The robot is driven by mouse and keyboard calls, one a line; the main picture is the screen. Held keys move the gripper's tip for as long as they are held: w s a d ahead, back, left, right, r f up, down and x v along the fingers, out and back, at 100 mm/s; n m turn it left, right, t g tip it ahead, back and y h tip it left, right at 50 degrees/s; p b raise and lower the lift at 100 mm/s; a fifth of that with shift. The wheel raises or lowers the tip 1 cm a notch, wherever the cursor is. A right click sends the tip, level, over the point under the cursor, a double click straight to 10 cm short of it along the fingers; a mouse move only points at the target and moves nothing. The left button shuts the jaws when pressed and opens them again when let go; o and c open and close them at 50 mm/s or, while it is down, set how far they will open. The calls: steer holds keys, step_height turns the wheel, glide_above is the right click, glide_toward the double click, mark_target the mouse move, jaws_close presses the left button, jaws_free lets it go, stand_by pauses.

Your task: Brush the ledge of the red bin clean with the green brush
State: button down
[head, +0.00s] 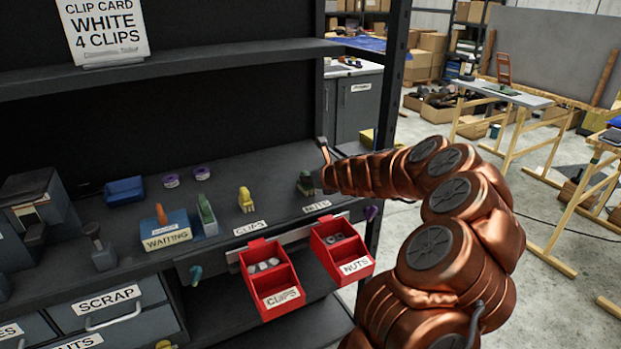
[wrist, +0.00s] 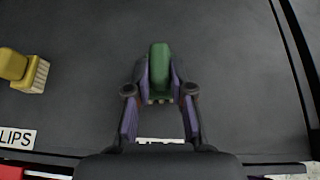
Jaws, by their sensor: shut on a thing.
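My gripper (wrist: 161,85) is shut on the green brush (wrist: 160,64), with one dark finger on each side of its handle in the wrist view. The green brush also shows in the head view (head: 305,182), small and dark, at the shelf near the NUTS label. I cannot tell whether it touches the shelf. Two red bins hang at the shelf's front edge: the CLIPS bin (head: 283,305) holds pale pieces, and the NUTS bin (head: 327,261), to its right, holds grey pieces. Any dirt on their ledges is too small to tell.
A yellow brush (head: 246,200) stands left of my gripper, also in the wrist view (wrist: 14,66). Further left are another green-handled item (head: 206,210), a WAITING box (head: 167,238) and a blue bin (head: 125,190). A rack post (head: 391,75) stands behind my arm.

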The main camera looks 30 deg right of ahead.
steer(key=c, duration=0.9)
jaws_free()
steer(key=shift+c, duration=0.2)
steer(key=v, duration=1.2)
